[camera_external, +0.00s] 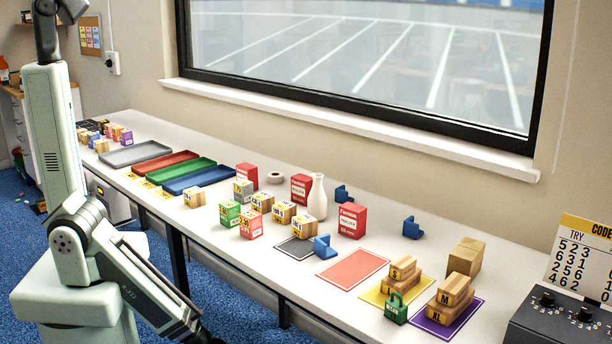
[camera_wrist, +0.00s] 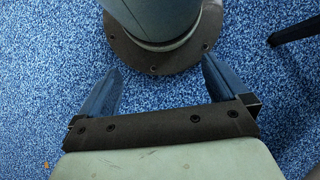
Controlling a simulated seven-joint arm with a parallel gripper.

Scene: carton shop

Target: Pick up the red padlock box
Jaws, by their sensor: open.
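Three similar upright red boxes with white labels stand on the long white table. One red box (camera_external: 352,221) is nearest, right of the white vase; its small print looks like "Padlock" but is hard to read. A second red box (camera_external: 300,188) stands just left of the vase, and a third red box (camera_external: 247,177) is farther left. A smaller red carton (camera_external: 251,225) stands in front. My gripper (camera_wrist: 161,64) is open and empty over the blue carpet, low in front of the table and well away from the boxes. The wrist view shows no box.
A white vase (camera_external: 317,197) and blue brackets (camera_external: 322,246) stand close to the red boxes. Several small cartons (camera_external: 283,211) crowd the middle. The red mat (camera_external: 353,268) is bare.

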